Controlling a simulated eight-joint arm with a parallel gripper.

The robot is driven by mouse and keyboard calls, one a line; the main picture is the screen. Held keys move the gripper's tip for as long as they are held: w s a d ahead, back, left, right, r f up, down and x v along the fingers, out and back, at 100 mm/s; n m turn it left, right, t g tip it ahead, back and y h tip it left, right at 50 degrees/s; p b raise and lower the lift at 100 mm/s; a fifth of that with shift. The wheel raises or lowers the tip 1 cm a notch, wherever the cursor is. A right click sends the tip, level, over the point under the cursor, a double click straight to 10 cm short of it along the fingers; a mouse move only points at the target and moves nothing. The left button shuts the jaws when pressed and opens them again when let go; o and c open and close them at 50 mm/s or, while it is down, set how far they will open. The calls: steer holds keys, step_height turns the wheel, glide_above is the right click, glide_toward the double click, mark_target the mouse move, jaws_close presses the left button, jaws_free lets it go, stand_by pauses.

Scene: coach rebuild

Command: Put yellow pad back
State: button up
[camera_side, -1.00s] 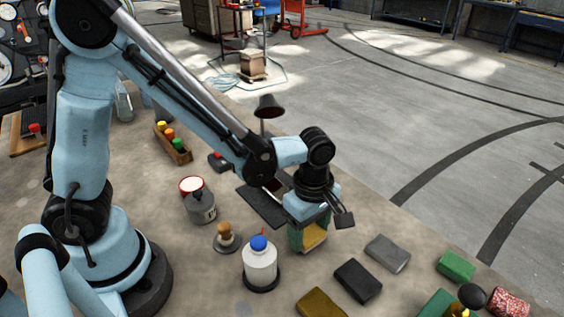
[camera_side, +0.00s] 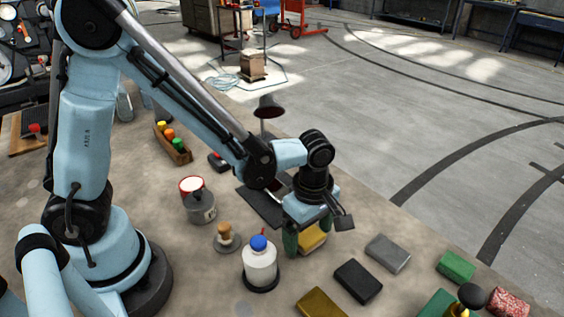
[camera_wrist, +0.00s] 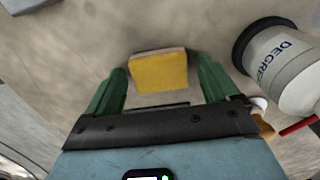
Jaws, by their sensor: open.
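The yellow pad (camera_side: 313,238) is a small block below my gripper, beside the white bottle, and appears to rest on the bench. In the wrist view the yellow pad (camera_wrist: 160,73) lies between the green fingers, with a gap on each side. My gripper (camera_side: 309,232) is open, its two green fingers pointing down around the pad. In the wrist view my gripper (camera_wrist: 160,66) holds nothing. The side view partly hides the pad's upper edge behind the gripper.
A white bottle with a blue cap (camera_side: 260,264) stands close left; its lettered side shows in the wrist view (camera_wrist: 283,68). A black pad (camera_side: 358,281), grey pad (camera_side: 387,254) and olive-yellow pad (camera_side: 321,303) lie nearby. A green pad (camera_side: 456,266) lies farther right.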

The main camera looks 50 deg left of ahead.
mark_target(308, 235)
step_height(308, 235, up, 12)
steer(key=s+a+r+m+t, duration=0.1)
steer(key=s+a+m+t, duration=0.2)
steer(key=a+m+t, duration=0.4)
steer(key=a+m, duration=0.5)
steer(key=m, duration=0.6)
steer(key=shift+s+r, duration=0.2)
steer(key=shift+r, duration=0.1)
stand_by(0.9)
